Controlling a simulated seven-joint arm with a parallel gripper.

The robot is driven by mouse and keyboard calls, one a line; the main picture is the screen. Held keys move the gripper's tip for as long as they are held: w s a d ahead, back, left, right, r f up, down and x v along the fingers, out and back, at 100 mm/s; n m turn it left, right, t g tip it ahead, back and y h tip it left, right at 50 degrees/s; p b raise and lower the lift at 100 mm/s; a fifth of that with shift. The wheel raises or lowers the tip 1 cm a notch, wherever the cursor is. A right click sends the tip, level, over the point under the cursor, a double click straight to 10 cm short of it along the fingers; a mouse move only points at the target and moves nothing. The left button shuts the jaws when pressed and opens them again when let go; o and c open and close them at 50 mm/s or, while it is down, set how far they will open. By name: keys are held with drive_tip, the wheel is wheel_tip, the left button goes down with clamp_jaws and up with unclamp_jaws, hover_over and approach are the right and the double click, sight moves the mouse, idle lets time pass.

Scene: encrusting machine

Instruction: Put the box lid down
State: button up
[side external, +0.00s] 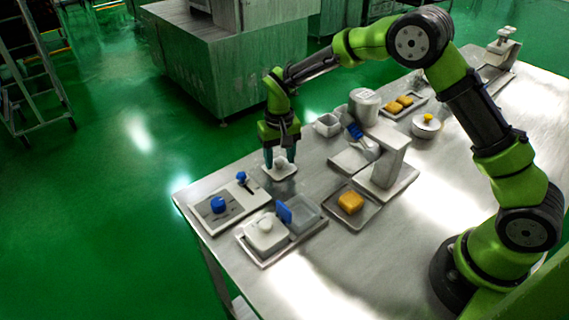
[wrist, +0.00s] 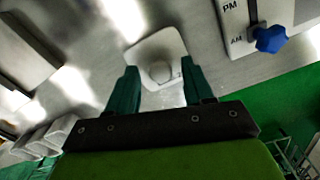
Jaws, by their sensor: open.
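My gripper (side external: 281,163) points down over this lid. In the wrist view my gripper (wrist: 160,82) is open, with a dark green finger on either side of the knob and gaps between. A grey open box (side external: 303,214) stands in a tray at the front, beside a white lidded container (side external: 265,234). Whether the fingertips touch the lid is hard to tell.
The board with blue knobs (side external: 232,208) is at the table's left edge. Small white boxes (side external: 327,124) are behind. Bare table surrounds the lid.

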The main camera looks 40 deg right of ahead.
sight(280, 161)
wheel_tip(280, 161, up, 12)
drive_tip(key=s+d+r+t+y, duration=0.1)
drive_tip(key=s+d+r+t, duration=0.2)
drive_tip(key=s+r, duration=0.7)
drive_tip(key=s+d+t+y, duration=0.1)
drive_tip(key=s+t, duration=0.3)
drive_tip(key=s, duration=1.1)
drive_tip(key=shift+s+d+r, duration=0.25)
drive_tip(key=shift+s+d, duration=0.1)
drive_tip(key=shift+d, duration=0.3)
